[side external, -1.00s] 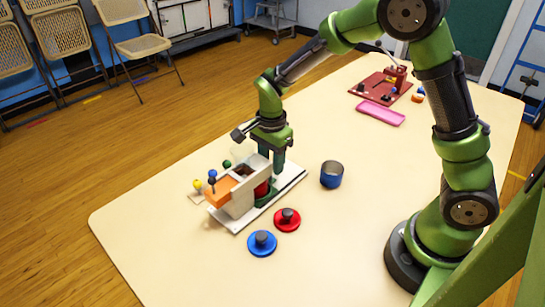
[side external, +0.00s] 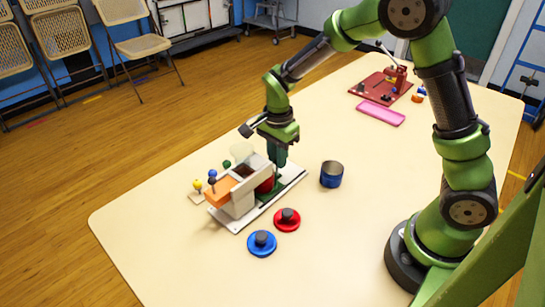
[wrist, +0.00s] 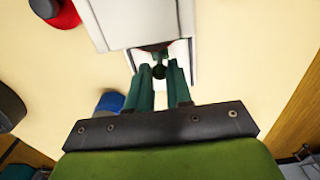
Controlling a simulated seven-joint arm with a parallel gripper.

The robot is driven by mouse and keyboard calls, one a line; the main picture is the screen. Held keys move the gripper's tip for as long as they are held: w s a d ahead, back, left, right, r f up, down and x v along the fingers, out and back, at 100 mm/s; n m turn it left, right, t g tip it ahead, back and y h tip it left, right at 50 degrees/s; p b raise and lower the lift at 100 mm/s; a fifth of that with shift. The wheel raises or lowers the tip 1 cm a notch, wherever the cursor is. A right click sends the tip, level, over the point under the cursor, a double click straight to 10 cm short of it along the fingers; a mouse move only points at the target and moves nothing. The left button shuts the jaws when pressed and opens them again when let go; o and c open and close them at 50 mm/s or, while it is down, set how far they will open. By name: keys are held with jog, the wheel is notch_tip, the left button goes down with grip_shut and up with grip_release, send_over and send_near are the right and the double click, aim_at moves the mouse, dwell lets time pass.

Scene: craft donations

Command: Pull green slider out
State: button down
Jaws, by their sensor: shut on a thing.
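A white box-like fixture (side external: 236,203) stands on a white base plate on the table. The green slider (side external: 268,188) shows at its right side, low beside a red round part (side external: 264,185). My gripper (side external: 277,164) points down at that end. In the wrist view my gripper (wrist: 159,78) has its two fingers around a small dark round knob (wrist: 159,72), shut on it at the fixture's opening. The knob appears to belong to the green slider; the fingers hide much of it.
Small blue (side external: 212,173) and yellow (side external: 197,185) knobs stand at the left. Red (side external: 287,219) and blue (side external: 262,242) knobbed discs lie in front. A pink tray (side external: 380,114) and red board (side external: 376,88) lie farther back.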

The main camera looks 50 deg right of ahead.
jog(key=shift+d, duration=4)
jog(key=c, duration=1.1)
grip_release()
notch_tip(320, 180, up, 8)
jog(key=shift+f, duration=0.25)
